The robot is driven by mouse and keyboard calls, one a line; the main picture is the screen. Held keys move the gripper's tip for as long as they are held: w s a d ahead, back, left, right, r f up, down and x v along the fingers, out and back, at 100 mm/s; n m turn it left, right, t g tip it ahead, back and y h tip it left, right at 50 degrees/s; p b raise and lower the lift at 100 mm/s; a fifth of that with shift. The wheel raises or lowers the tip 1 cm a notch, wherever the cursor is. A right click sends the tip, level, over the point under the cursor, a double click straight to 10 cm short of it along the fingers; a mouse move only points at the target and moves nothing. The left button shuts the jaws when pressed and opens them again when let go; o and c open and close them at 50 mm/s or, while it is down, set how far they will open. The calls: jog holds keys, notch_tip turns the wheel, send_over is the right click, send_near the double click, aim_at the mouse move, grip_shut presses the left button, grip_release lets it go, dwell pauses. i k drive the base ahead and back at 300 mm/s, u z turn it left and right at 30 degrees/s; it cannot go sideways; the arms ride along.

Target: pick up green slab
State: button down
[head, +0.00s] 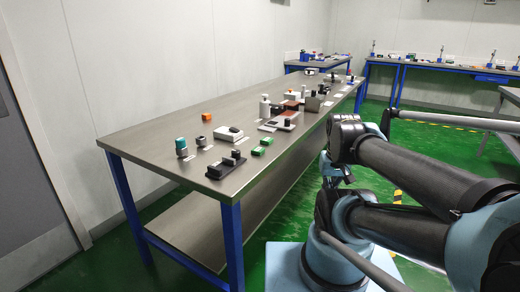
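Two small green slabs lie on the grey metal bench top near its front right edge. The nearer green slab (258,151) is just right of a black device with knobs. The other green slab (267,141) lies a little behind it and to the right, apart from it. Both look flat and uncovered. My arm is folded at the right of the head view, off the bench's right side. I cannot make out its gripper fingers, and no gripper shows at the slabs.
The black device (227,164) stands by the bench's near corner. A teal-topped cylinder (182,146), an orange block (206,116) and a white-and-black device (229,133) lie farther left. Several more devices crowd the far part. The bench's left near area is clear.

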aim_at(258, 151)
jog(key=z, duration=0.8)
jog(key=k, duration=1.25)
jog(key=u, duration=0.6)
jog(key=i, duration=0.5)
jog(key=z, duration=0.1)
